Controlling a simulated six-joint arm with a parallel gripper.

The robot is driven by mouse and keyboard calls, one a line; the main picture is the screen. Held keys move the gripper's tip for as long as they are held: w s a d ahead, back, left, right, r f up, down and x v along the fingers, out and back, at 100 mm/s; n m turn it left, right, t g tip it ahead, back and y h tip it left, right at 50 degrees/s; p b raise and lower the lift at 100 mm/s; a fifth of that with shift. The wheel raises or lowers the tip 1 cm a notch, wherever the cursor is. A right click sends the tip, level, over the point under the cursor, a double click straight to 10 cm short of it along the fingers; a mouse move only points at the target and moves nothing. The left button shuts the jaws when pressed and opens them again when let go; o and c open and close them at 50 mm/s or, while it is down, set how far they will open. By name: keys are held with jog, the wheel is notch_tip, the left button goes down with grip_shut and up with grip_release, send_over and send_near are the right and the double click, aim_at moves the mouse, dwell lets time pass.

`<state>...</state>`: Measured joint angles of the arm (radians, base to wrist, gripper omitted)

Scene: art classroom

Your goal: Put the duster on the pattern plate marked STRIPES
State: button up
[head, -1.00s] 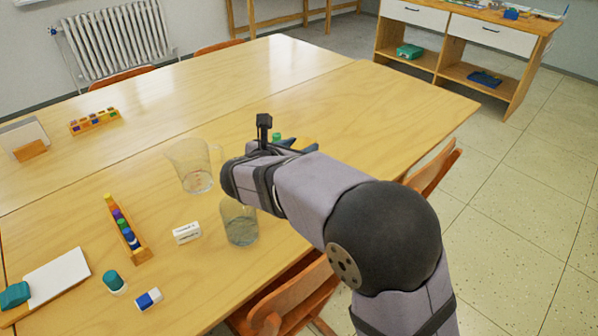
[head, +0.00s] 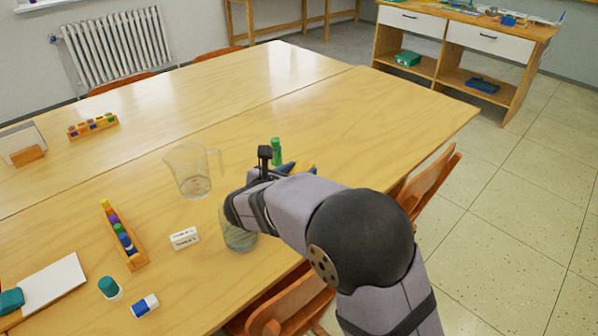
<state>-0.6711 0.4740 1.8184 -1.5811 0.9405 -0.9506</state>
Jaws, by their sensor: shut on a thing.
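My gripper (head: 284,170) is over the near table, mostly hidden behind my own wrist. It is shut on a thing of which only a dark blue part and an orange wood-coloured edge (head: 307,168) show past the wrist. This looks like the duster, but most of it is hidden. I cannot tell from this view how high it is above the table. No plate marked STRIPES can be made out; the area under and behind my arm is hidden.
A green bottle (head: 276,151) stands just beyond my gripper. A clear jug (head: 189,175) and a glass beaker (head: 236,238) stand left of and below my wrist. A white block (head: 184,238) and a peg rack (head: 135,258) are further left. The table's right part (head: 400,120) is clear.

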jog(key=shift+f+b, duration=0.45)
jog(key=shift+f, duration=0.05)
jog(key=shift+f, duration=0.1)
jog(key=o, duration=1.1)
jog(key=shift+r, duration=0.4)
jog(key=p+v, duration=0.1)
jog(key=v, duration=1.1)
jog(key=shift+r+p, duration=0.15)
jog(key=shift+p, duration=0.15)
